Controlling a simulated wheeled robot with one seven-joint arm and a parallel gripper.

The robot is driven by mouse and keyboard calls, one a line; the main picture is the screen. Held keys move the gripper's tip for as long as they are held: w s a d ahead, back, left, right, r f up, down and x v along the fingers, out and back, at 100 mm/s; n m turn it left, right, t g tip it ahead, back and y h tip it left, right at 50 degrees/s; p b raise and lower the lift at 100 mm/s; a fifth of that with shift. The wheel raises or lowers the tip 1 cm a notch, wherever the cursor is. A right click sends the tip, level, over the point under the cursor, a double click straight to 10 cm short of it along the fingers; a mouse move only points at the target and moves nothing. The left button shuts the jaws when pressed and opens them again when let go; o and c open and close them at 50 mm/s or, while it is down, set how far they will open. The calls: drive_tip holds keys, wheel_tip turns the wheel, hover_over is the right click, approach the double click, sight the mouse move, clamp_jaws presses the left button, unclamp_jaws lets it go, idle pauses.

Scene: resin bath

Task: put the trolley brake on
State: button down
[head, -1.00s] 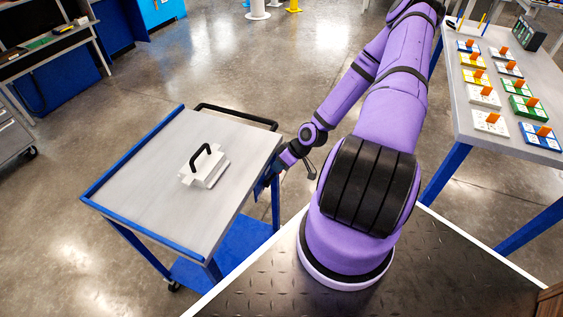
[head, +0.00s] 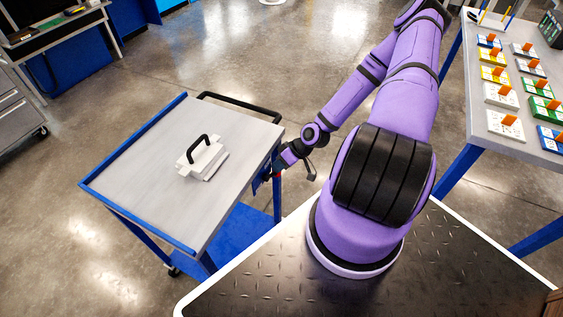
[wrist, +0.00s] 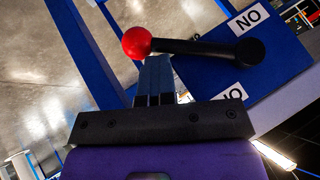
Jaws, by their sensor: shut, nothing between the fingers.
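The trolley (head: 130,190) has a grey top, blue edges and legs, and a black push handle (head: 240,106). Its brake lever (wrist: 200,47) shows in the wrist view: a black arm with a red ball knob (wrist: 137,43) at the left and a dark pivot end at the right. It lies nearly level across a blue plate (wrist: 215,75). Two white labels there read "NO" in this view, one above the lever and one below, partly hidden. My gripper (wrist: 158,62) is shut and empty, its tips at the lever beside the knob; I cannot tell if they touch.
A white block with a black handle (head: 203,160) sits on the trolley top. A grey table (head: 490,125) with several coloured trays stands at the right. A grey drawer cabinet (head: 18,105) stands at the left. Open floor (head: 240,60) lies behind the trolley.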

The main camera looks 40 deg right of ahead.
sight(276, 175)
drive_tip(key=shift+s+a+f, duration=0.1)
drive_tip(key=shift+a+f, duration=0.1)
drive_tip(key=shift+f, duration=0.6)
drive_tip(key=shift+s+a+f, duration=0.15)
drive_tip(key=shift+a+f, duration=0.2)
drive_tip(key=shift+f, duration=0.3)
drive_tip(key=shift+s+a+f, duration=0.25)
drive_tip(key=shift+a+f, duration=0.2)
drive_tip(key=shift+s+a+f, duration=0.15)
